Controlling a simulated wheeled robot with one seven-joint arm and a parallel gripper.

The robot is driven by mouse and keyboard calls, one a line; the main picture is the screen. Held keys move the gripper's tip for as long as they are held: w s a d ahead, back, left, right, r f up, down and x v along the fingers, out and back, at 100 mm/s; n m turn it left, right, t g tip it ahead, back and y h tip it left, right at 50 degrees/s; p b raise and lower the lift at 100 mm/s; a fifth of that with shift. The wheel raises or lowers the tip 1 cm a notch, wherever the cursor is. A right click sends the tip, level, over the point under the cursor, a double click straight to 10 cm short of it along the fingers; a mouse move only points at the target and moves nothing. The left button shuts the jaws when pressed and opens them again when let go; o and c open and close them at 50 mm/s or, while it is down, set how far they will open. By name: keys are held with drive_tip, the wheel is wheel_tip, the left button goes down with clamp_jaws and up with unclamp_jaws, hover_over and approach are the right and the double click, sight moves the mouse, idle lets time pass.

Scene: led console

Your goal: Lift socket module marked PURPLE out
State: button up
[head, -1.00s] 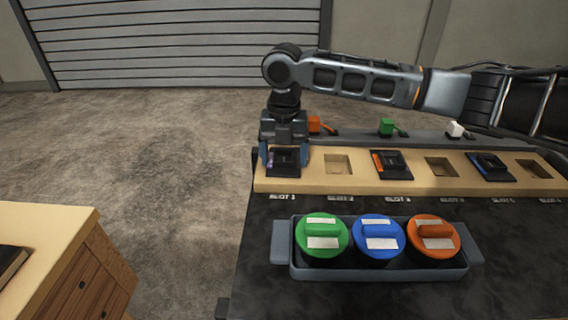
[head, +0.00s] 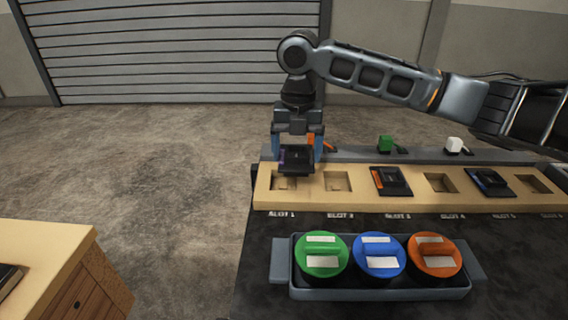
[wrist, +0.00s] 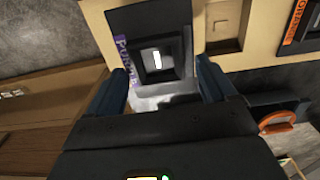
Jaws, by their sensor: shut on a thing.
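The socket module marked PURPLE (head: 296,160) is a black square block with a purple label strip. My gripper (head: 297,152) is shut on it, one blue finger on each side, and holds it above the slot board. In the wrist view the PURPLE module (wrist: 157,58) shows its purple label at left, between the finger tips (wrist: 160,80). Below it in the head view, the slot 1 opening (head: 284,183) in the tan board shows empty, partly covered by the module.
The tan board (head: 415,200) also holds an orange-marked module (head: 391,181) in slot 3 and a blue-marked module (head: 489,182) in slot 5. Other slots are empty. A tray (head: 380,293) of green, blue and orange lidded pots stands in front. Small coloured connectors stand behind.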

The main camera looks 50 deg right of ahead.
drive_tip(key=s+d+r+p, duration=0.3)
drive_tip(key=s+d+r, duration=0.3)
drive_tip(key=r, duration=0.3)
drive_tip(key=shift+s+r, duration=0.15)
drive_tip(key=shift+r, duration=0.05)
idle(0.4)
